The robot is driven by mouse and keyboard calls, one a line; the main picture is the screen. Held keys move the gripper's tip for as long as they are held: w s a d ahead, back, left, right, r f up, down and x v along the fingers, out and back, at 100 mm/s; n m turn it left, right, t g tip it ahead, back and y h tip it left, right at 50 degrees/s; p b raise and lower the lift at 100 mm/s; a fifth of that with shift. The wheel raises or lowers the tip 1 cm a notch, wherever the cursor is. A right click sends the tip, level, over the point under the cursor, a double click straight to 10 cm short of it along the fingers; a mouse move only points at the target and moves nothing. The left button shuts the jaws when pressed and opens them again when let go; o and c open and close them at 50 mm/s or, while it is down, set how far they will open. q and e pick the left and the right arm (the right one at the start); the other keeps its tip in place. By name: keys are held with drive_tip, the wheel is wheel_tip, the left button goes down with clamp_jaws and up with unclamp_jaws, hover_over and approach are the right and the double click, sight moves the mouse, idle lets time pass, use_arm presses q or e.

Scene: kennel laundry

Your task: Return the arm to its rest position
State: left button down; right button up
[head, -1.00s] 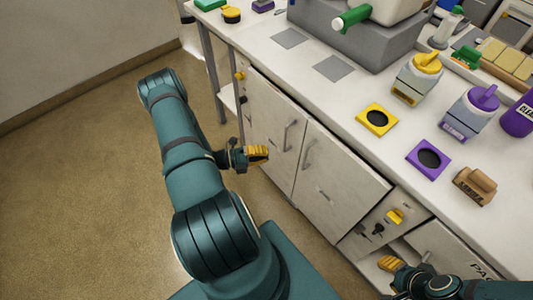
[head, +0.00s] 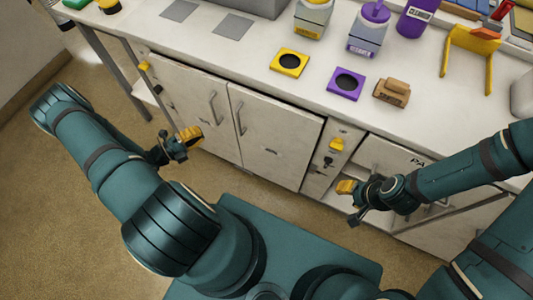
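My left arm comes in from the left, and its gripper (head: 187,136) with yellow fingertips is in front of the cabinet doors, below the counter edge. My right arm comes in from the right, and its gripper (head: 347,188), also yellow-tipped, is in front of the lower cabinet, near its latches. The yellow tips of each gripper show as one small block, so I cannot tell whether the fingers are open or shut. I see nothing held in either gripper.
The white counter (head: 225,55) bears a yellow square holder (head: 289,63), a purple one (head: 346,84), a brown block (head: 392,92), bottles, and a yellow stand (head: 470,55). Cabinet doors (head: 265,135) stand close beyond both grippers. The floor (head: 45,215) at left is clear.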

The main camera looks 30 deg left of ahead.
idle(0.3)
use_arm(q)
drive_tip(key=s+d+m+g+h, duration=0.2)
drive_tip(key=d+m+g, duration=1.4)
drive_tip(key=d+m, duration=0.7)
drive_tip(key=w+d+r+m+y, duration=0.1)
drive_tip(key=d+r+m+y, duration=0.1)
drive_tip(key=m, duration=0.9)
drive_tip(key=w+d+r+m+t+y, duration=0.1)
drive_tip(key=d+m+y, duration=0.4)
drive_tip(key=m, duration=0.6)
drive_tip(key=shift+d+r+t, duration=0.3)
drive_tip(key=shift+d+r, duration=0.45)
drive_tip(key=shift+d, duration=0.05)
